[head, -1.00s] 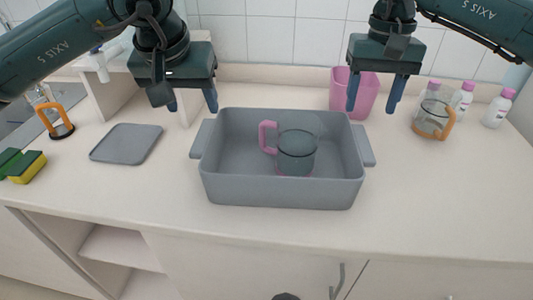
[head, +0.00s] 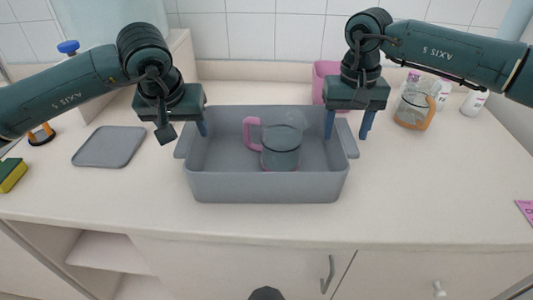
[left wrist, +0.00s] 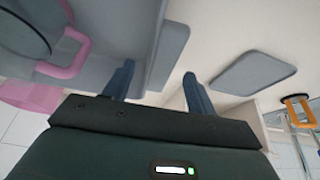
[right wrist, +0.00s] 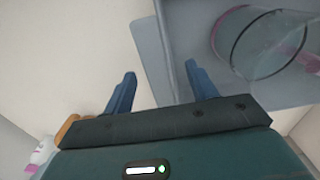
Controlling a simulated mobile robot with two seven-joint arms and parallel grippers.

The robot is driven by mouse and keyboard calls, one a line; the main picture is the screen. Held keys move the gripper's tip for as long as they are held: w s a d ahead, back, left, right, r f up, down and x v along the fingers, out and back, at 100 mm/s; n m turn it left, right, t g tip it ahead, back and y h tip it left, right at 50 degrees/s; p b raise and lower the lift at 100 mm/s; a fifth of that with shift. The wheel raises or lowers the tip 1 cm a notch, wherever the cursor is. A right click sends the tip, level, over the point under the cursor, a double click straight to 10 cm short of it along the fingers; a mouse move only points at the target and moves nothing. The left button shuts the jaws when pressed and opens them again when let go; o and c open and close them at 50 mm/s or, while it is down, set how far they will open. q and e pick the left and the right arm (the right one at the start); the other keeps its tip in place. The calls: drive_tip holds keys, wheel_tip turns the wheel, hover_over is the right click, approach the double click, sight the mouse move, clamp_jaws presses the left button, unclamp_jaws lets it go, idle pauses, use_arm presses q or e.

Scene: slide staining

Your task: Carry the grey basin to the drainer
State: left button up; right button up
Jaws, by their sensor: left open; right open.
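The grey basin (head: 265,187) stands on the counter with a side handle at each end. A glass mug (head: 281,150) with a pink handle is inside it. My left gripper (head: 187,130) is open above the basin's left end; in the left wrist view its fingers (left wrist: 158,82) are on either side of the left handle (left wrist: 170,50). My right gripper (head: 348,128) is open above the basin's right end; in the right wrist view its fingers (right wrist: 162,85) are on either side of the right handle (right wrist: 148,50). Neither gripper visibly grips a handle. The grey mat (head: 109,147), possibly the drainer, lies to the left.
A pink container (head: 326,82) stands behind the basin. A yellow-green sponge (head: 12,176) lies at the far left. The counter right of the basin is mostly clear.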

sight(187, 134)
use_arm(q)
drive_tip(key=shift+x, duration=1.85)
use_arm(e)
drive_tip(key=shift+f, duration=1.9)
use_arm(q)
clamp_jaws()
use_arm(e)
clamp_jaws()
use_arm(q)
drive_tip(key=shift+r, duration=0.1)
use_arm(e)
drive_tip(key=shift+r, duration=0.1)
